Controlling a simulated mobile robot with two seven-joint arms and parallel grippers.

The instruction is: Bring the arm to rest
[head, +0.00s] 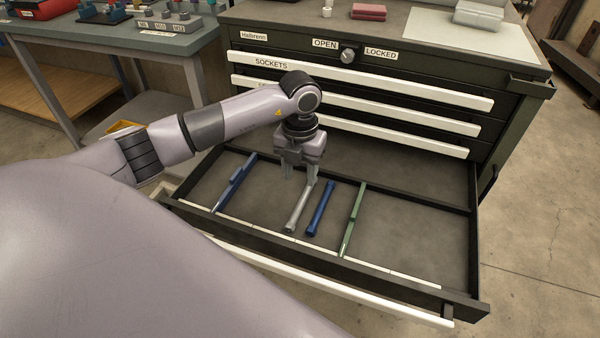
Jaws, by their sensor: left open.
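My left arm comes in from the left and bends down over the open bottom drawer (420,235) of a dark tool chest. My left gripper (299,176) points down and is open. It is just above the upper end of a grey metal tool (297,212) lying in the drawer; I cannot tell whether the fingers touch it. To the left lies a blue tool (234,184). To the right lie a second blue tool (320,208) and a green tool (353,220). My right gripper does not show.
The upper drawers (350,92) are shut, one labelled SOCKETS, with a knob (347,56) between OPEN and LOCKED. The chest top (300,14) holds a red box (369,12). A workbench (110,36) stands at the upper left. The drawer's right part is empty.

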